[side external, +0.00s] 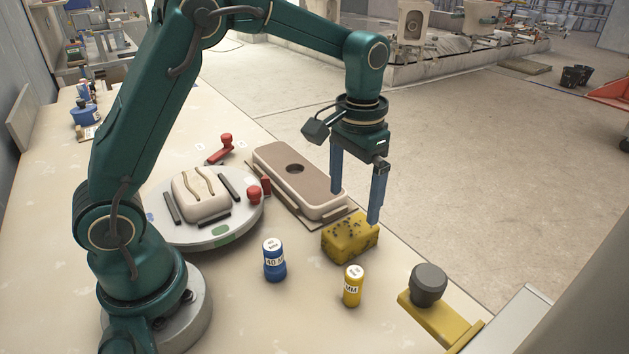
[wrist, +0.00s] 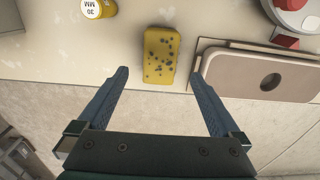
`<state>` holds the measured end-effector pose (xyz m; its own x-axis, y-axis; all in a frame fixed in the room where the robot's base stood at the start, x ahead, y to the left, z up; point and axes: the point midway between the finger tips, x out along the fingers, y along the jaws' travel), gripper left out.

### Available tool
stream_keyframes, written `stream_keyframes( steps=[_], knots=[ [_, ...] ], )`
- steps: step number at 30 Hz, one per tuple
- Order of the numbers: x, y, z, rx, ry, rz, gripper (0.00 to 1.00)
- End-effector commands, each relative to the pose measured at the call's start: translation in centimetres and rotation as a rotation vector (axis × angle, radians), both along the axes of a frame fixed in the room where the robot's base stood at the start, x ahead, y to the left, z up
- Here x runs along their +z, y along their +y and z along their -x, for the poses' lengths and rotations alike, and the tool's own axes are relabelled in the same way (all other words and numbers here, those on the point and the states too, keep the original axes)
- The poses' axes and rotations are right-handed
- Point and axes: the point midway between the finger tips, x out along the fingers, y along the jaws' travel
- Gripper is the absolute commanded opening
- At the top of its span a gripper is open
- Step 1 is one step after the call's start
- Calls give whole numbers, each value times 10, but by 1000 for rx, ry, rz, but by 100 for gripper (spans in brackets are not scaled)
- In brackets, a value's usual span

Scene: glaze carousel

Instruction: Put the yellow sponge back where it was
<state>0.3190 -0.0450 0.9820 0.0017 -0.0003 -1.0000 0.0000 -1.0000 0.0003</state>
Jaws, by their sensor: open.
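The yellow sponge (side external: 350,237), dotted with dark holes, lies on the table near its right edge in the side view. It also shows in the wrist view (wrist: 161,56), upper middle, just beyond the fingertips. My gripper (side external: 356,207) is open and empty, its two blue fingers pointing down above the sponge. In the wrist view my gripper (wrist: 162,78) has its fingers spread wider than the sponge, one to each side. Whether a fingertip touches the sponge in the side view I cannot tell. No marked place for the sponge is clear.
A brown-topped block (side external: 290,172) with a hole lies close behind the sponge. A round turntable (side external: 215,235) carries a cream piece and dark bars. A blue cylinder (side external: 274,260) and yellow cylinder (side external: 353,286) stand in front. A grey knob on a yellow base (side external: 430,310) is at right.

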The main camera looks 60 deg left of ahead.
Motion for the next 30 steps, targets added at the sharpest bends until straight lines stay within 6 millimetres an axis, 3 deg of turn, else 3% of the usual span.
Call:
stream_keyframes(
  steps=[3, 14, 22, 30],
  knots=[
    [21, 0, -1, 0, -5, 0, 100],
    [52, 1, 11, 0, -38, 1, 100],
    [85, 2, 66, 0, -202, 2, 100],
    [85, 4, 126, 0, -374, 1, 100]
  ],
)
